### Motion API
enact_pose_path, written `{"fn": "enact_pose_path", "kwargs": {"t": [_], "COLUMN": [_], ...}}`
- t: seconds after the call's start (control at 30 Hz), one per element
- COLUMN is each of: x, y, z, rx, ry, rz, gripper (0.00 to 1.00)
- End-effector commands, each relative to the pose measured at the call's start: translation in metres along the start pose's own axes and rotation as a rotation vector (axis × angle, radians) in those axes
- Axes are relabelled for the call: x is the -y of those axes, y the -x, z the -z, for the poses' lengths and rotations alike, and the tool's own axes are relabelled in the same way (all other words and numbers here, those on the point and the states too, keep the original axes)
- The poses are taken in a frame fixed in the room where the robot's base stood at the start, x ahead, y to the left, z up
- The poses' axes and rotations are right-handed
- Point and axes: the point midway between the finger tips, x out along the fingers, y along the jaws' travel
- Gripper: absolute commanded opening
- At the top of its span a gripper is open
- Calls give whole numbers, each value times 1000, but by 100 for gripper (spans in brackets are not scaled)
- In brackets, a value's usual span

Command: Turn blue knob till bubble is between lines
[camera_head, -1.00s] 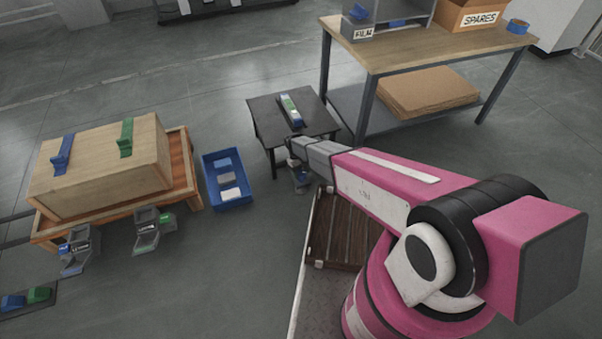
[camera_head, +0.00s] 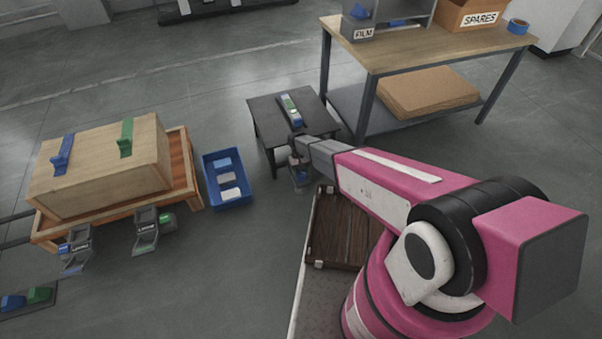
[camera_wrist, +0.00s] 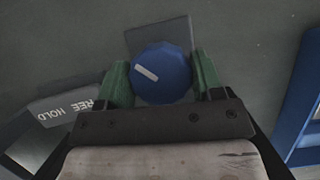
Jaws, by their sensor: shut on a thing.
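A round blue knob (camera_wrist: 168,84) with a white stripe sits between the green fingers of my gripper (camera_wrist: 161,66) in the wrist view. The fingers are shut on its two sides. The stripe slants down to the right. In the head view my gripper (camera_head: 299,170) is small and dark, just in front of a low black table, and the knob cannot be made out. A level-like bar (camera_head: 290,109) with green and pale parts lies on that table (camera_head: 264,112). Its bubble and lines are too small to tell.
A grey label reading FREE and HOLD (camera_wrist: 68,107) lies left of the knob. A blue bin (camera_head: 229,194) stands left of my gripper. A wooden crate (camera_head: 95,165) on a pallet is further left, with two small stands (camera_head: 147,229) before it. A workbench (camera_head: 400,50) stands behind.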

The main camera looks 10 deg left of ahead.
Motion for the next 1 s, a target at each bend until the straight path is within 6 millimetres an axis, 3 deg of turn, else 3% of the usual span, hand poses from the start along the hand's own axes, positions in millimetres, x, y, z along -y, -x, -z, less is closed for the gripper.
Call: {"fn": "enact_pose_path", "kwargs": {"t": [0.03,0.07,0.1,0.13,0.47,0.73,1.0], "x": [0,0,0,0,0,0,42], "y": [0,0,0,0,3,39,55], "z": [0,0,0,0,-1,-18,-57], "rx": [-1,-1,-1,-1,-1,-2,-2], "ry": [1,1,1,1,1,1,4], "rz": [0,0,0,0,0,0,-1], "gripper": [37,67,80,84,84,84,84]}}
